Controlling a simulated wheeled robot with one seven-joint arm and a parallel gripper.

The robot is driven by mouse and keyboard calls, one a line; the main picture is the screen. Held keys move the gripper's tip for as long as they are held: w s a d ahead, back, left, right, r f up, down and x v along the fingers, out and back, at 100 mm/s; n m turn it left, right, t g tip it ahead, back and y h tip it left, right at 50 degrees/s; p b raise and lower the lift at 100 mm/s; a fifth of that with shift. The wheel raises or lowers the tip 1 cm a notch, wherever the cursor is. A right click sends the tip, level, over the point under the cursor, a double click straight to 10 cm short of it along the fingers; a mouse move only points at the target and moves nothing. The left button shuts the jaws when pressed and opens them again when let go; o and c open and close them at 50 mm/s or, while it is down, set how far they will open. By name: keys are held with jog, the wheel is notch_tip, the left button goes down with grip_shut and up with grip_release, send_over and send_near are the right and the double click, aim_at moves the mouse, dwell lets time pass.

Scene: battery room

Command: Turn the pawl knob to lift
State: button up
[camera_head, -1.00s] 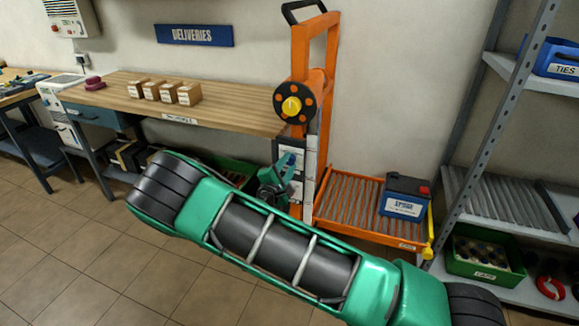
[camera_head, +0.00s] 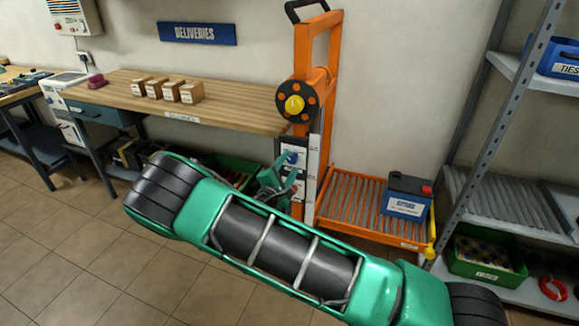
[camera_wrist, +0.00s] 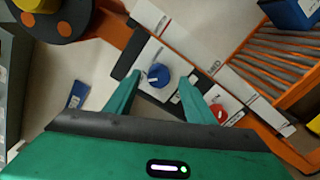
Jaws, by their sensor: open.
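The pawl knob appears to be the blue round knob (camera_wrist: 158,76) on a white plate on the lifter's post; its label is too small to read. In the head view the blue knob (camera_head: 292,158) shows just above my gripper. My gripper (camera_wrist: 152,95) is open and empty, with its green fingers on either side of and short of the blue knob; I cannot tell whether they touch it. A red knob (camera_wrist: 218,112) sits on the plate to the lower right, near the right finger. The orange lifter (camera_head: 302,62) stands upright with a black handwheel (camera_head: 297,101) with a yellow hub.
A battery (camera_head: 405,196) rests on the lifter's orange roller platform (camera_head: 345,205). A wooden bench (camera_head: 230,97) with several small boxes stands left of the lifter. A grey shelf rack (camera_head: 492,130) stands at the right. Open tile floor lies at the lower left.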

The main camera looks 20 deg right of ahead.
jog(key=v, duration=0.9)
jog(key=shift+s+a, duration=0.15)
jog(key=s+d+r+m+g, duration=0.2)
jog(key=s+d+m+g, duration=0.5)
jog(key=d, duration=0.6)
jog(key=s+d+r+m+g, duration=0.2)
jog(key=s+d+m+g, duration=0.45)
jog(key=d, duration=0.55)
jog(key=s+r+m+y, duration=0.4)
jog(key=s+r+y, duration=0.1)
jog(key=s, duration=0.8)
jog(key=s+r+m+g+y, duration=0.1)
jog(key=s+r+m+y, duration=0.4)
jog(key=s, duration=0.9)
jog(key=shift+r+y, duration=0.4)
jog(key=shift+r, duration=0.1)
